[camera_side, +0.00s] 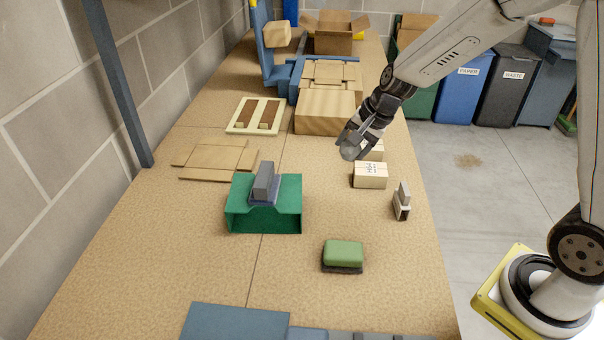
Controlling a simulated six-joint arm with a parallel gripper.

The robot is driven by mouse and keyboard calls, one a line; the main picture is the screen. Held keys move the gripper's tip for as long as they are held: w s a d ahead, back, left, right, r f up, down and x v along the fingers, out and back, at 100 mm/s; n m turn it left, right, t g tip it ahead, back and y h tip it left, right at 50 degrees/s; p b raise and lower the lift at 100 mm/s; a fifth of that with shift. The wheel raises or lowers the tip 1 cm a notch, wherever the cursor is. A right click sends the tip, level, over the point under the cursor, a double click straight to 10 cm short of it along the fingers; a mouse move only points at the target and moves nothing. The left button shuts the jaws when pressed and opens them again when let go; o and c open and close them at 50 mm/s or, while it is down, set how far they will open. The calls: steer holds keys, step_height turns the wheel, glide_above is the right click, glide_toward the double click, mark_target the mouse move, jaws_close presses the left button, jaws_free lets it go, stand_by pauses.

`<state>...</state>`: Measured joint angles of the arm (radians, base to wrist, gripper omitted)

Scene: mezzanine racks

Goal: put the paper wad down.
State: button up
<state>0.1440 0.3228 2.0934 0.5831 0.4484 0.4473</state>
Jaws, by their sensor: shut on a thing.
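My gripper (352,146) is over the right part of the long tan table (190,265), just behind and above a small cream box with markings (370,180). It is shut on a small greyish lump, the paper wad (350,153), which shows at its fingertips. The wad appears to be held above the table top. My gripper and arm partly hide another pale box (375,153) behind the cream box.
A green stand with a grey block (236,215), a green sponge-like block (343,252) and a small upright block (402,200) stand nearer. Flat cardboard (215,155) and a large carton (326,110) lie farther back. Bins (457,95) stand beyond the table. The front left table is clear.

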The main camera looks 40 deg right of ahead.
steer(key=s+a+n+g+y, duration=0.1)
steer(key=s+a+n, duration=0.2)
steer(key=s+a, duration=0.5)
steer(key=s+a+n+g, duration=0.1)
steer(key=s+a+n, duration=0.15)
steer(key=a, duration=0.85)
steer(key=s+a+n+y, duration=0.1)
steer(key=s+a+n, duration=0.2)
steer(key=s+a, duration=0.5)
steer(key=shift+m, duration=0.25)
steer(key=w+a+f, duration=0.2)
steer(key=w+a, duration=0.1)
steer(key=w, duration=0.1)
steer(key=w+a+f, duration=0.3)
steer(key=w, duration=0.1)
steer(key=w+a+f, duration=0.3)
steer(key=w, duration=0.1)
steer(key=shift+w+a, duration=0.15)
steer(key=shift+w+a+f, duration=0.15)
steer(key=shift+w+f, duration=0.05)
steer(key=shift+f, duration=0.1)
steer(key=shift+w+a+f, duration=0.1)
steer(key=shift+w+f, duration=0.05)
steer(key=shift+f, duration=1.6)
